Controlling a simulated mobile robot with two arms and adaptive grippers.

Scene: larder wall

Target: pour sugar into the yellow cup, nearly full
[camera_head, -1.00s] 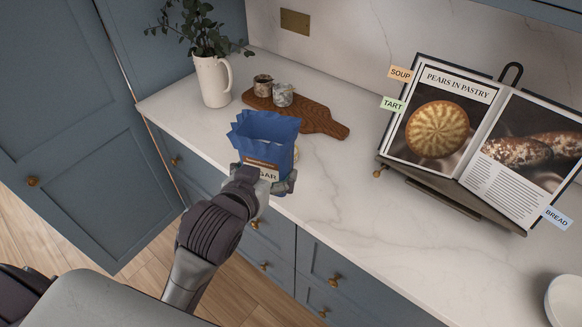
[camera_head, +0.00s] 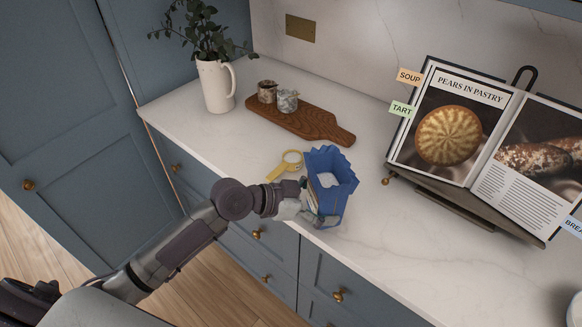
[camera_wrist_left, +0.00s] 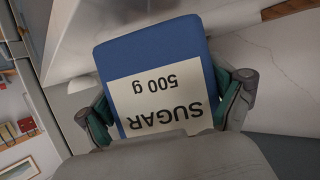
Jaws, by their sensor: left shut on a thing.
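The blue paper sugar bag (camera_head: 338,200) has a jagged open top, with white sugar showing inside. It looks roughly upright at the counter's front edge; I cannot tell whether it touches the counter. My left gripper (camera_head: 312,208) is shut on its sides. In the left wrist view, the bag (camera_wrist_left: 152,55) shows its "SUGAR 500 g" label upside down, between the fingers of my left gripper (camera_wrist_left: 165,108). The yellow cup (camera_head: 275,174), with a handle, rests on the counter just left of the bag. Its inside looks pale; its contents are unclear. My right gripper is not in view.
A wooden board (camera_head: 318,125) with two small speckled cups (camera_head: 287,100) lies behind the yellow cup. A white pitcher (camera_head: 214,88) with leafy stems stands at the back left. An open cookbook (camera_head: 450,125) on a stand is at right. The counter (camera_head: 400,235) right of the bag is clear.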

